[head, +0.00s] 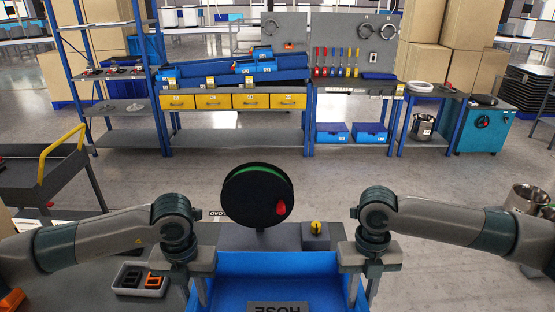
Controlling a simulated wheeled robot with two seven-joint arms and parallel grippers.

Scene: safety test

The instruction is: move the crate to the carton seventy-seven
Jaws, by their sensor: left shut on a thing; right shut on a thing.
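A blue crate (278,264) with an upside-down "HOSE" label (280,307) is at the bottom centre of the head view, cut off by the lower edge. My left gripper (202,287) is shut on its left side wall. My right gripper (369,287) is shut on its right side wall. The crate's lower part and what bears it are out of view. Stacked cardboard cartons stand at the back right (420,40) and back left (110,38). I cannot read a number seventy-seven on any of them.
Just beyond the crate stand a black reel (250,193) with a green rim and a grey block with a yellow knob (316,229). A dark cart (40,178) is at the left. A workbench (240,130) stands behind open grey floor (430,172).

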